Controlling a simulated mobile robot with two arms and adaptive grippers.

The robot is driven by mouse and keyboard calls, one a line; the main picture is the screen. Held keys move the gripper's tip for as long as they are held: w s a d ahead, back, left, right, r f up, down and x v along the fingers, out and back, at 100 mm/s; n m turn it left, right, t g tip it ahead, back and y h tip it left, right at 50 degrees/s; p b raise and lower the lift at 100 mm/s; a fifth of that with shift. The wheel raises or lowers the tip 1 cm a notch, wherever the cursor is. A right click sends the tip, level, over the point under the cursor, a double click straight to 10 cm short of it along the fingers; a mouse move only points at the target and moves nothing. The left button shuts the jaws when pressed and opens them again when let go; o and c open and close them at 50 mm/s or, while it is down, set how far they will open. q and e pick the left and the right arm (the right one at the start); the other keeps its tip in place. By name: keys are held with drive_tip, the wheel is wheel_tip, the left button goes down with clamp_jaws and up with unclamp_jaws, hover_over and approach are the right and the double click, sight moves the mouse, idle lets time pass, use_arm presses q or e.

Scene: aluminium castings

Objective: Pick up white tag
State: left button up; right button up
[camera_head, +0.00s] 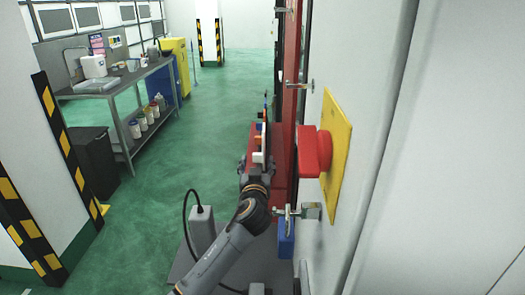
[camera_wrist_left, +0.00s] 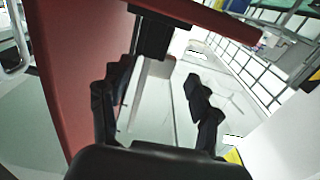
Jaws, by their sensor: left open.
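The white tag (camera_head: 258,157) is a small white piece at the red panel's left edge in the head view, just above my left gripper (camera_head: 256,172). In the left wrist view, a pale flat piece (camera_wrist_left: 151,88), which looks like the tag, hangs below a black holder (camera_wrist_left: 153,36). There my left gripper (camera_wrist_left: 160,80) is open, with one black finger on each side of the pale piece. I cannot tell whether either finger touches it. My right gripper is not in view.
A red panel (camera_head: 282,150) stands by the pale wall, with an orange piece (camera_head: 258,139) above the tag. A red handle on a yellow plate (camera_head: 338,150) and a metal latch (camera_head: 310,211) are right of my arm.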

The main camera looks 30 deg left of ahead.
sight(259, 158)
use_arm(q)
drive_tip(key=x, duration=0.3)
drive_tip(key=shift+w+f+p, duration=0.1)
drive_tip(key=shift+w+p, duration=0.1)
drive_tip(key=shift+p, duration=0.1)
drive_tip(key=shift+c, duration=1.3)
drive_tip(key=c, duration=1)
